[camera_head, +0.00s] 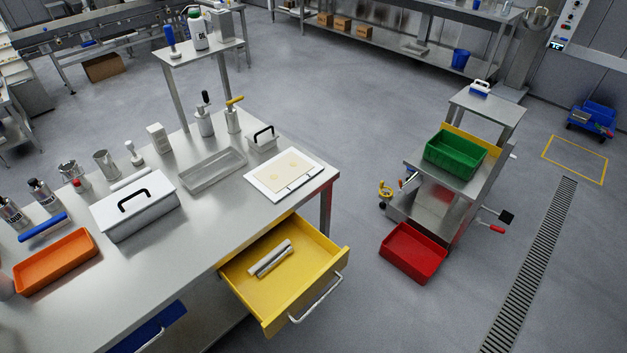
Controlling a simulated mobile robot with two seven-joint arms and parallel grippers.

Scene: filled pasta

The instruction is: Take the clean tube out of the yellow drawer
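The yellow drawer (290,307) is pulled open at the right front of the steel workbench, with a silver handle on its front. Inside lie what look like two silver tubes (270,258) side by side, touching or nearly so, slanting up to the right. I cannot tell from here which tube is clean. Neither of my grippers shows in the head view.
The workbench (205,217) holds a white box with a black handle (136,207), an orange tray (55,261) and a board (284,174) above the drawer. A cart with a green bin (455,152) and a red bin (413,252) stand right. Floor between is clear.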

